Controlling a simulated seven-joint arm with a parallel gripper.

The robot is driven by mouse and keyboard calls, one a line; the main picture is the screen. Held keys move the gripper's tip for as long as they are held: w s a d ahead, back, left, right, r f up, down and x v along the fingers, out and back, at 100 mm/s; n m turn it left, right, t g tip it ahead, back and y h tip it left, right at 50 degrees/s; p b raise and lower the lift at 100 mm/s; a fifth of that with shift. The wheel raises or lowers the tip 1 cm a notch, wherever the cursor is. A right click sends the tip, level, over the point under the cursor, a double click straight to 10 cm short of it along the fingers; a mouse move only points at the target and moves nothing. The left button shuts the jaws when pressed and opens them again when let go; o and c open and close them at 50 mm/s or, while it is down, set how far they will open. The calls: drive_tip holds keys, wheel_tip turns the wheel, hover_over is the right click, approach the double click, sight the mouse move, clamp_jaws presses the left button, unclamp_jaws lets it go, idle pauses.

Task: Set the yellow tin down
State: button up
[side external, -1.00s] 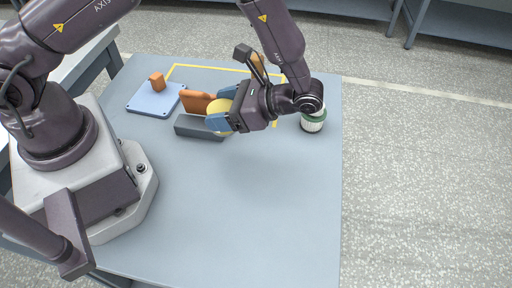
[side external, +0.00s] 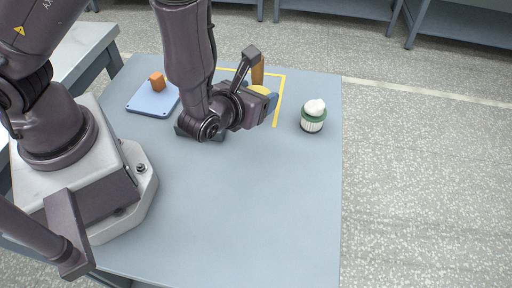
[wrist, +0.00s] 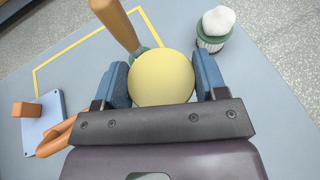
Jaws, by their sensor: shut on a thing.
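The yellow tin (wrist: 161,78) is round and pale yellow, seen from above in the wrist view. My gripper (wrist: 162,72) is shut on it, one blue finger on each side. In the side view a small part of the tin (side external: 261,89) shows at my gripper (side external: 266,94), near the yellow outline on the table; the rest is hidden by the fingers and wrist. I cannot tell whether its underside touches the table.
An orange upright handle (wrist: 118,22) with a green base stands just beyond the tin. A white-topped green jar (side external: 313,116) stands to the right. The table's front is clear.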

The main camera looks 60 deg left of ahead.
drive_tip(key=d+m+h, duration=0.1)
drive_tip(key=s+d+f+m+h, duration=0.1)
drive_tip(key=shift+s+t+h, duration=0.1)
drive_tip(key=shift+t+h, duration=0.2)
drive_tip(key=shift+t, duration=0.1)
wheel_tip(320, 180, down, 3)
drive_tip(key=shift+d+f+m, duration=0.1)
drive_tip(key=shift+d+m, duration=0.05)
drive_tip(key=shift+m, duration=0.25)
drive_tip(key=shift+f, duration=2.35)
drive_tip(key=shift+f, duration=0.1)
drive_tip(key=o, duration=1)
